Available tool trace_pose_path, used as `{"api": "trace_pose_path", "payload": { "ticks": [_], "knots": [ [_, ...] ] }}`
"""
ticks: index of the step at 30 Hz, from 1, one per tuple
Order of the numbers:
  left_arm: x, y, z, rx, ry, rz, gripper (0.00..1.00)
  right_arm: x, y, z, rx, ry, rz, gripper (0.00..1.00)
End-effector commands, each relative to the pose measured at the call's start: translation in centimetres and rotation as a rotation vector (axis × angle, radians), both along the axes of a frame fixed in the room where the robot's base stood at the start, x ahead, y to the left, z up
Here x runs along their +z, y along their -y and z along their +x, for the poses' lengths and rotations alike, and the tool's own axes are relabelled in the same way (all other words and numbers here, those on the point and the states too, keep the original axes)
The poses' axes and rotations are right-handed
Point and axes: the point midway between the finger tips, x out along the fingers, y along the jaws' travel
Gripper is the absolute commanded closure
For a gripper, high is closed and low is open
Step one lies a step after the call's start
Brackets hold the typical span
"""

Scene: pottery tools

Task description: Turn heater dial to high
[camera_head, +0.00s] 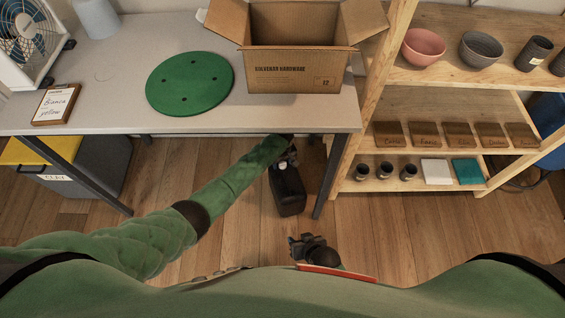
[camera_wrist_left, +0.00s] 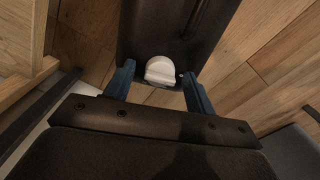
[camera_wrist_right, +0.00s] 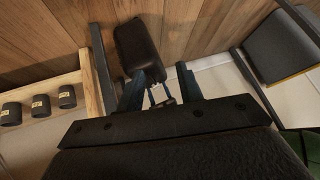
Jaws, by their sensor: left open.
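The heater (camera_head: 288,191) is a dark box on the floor below the table's right end. Its white dial (camera_wrist_left: 161,71) shows in the left wrist view on the heater's dark top face (camera_wrist_left: 165,25). My left gripper (camera_head: 287,158) is over the heater top. In the left wrist view its open blue fingers (camera_wrist_left: 162,82) stand on either side of the dial, with gaps to both sides. My right gripper (camera_head: 306,243) is low, in front of my body, away from the heater. The right wrist view shows its two fingers (camera_wrist_right: 160,88) apart with nothing between them, and the heater (camera_wrist_right: 137,47) beyond.
The grey table (camera_head: 110,65) holds a cardboard box (camera_head: 295,72), a green disc (camera_head: 190,83) and a fan (camera_head: 27,35). A table leg (camera_head: 328,178) stands just right of the heater. A wooden shelf (camera_head: 440,85) is further right.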

Motion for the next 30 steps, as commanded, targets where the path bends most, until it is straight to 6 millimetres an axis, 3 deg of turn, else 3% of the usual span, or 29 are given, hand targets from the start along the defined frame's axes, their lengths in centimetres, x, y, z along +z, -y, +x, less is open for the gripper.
{"api": "trace_pose_path", "payload": {
  "ticks": [4, 9, 11, 21, 30],
  "knots": [
    [0.0, 0.0, 0.0, 0.000, 0.000, 0.000, 0.47, 0.0, 0.0, 0.0, 0.000, 0.000, 0.000, 0.64],
    [0.0, 0.0, 0.0, 0.000, 0.000, 0.000, 0.80, 0.1, 0.0, 0.0, 0.000, 0.002, 0.001, 0.64],
    [0.0, 0.0, 0.0, 0.000, 0.000, 0.000, 0.89, 0.2, 0.0, 0.0, 0.000, 0.002, 0.001, 0.64],
    [0.1, 0.0, 0.0, -0.046, -0.001, 0.001, 0.89, 0.9, 0.0, 0.1, 0.002, -0.006, -0.001, 0.64],
    [0.2, -0.1, 0.0, -0.242, -0.001, 0.002, 0.89, 5.6, 0.2, 0.8, 0.015, -0.033, -0.007, 0.64]
  ]
}}
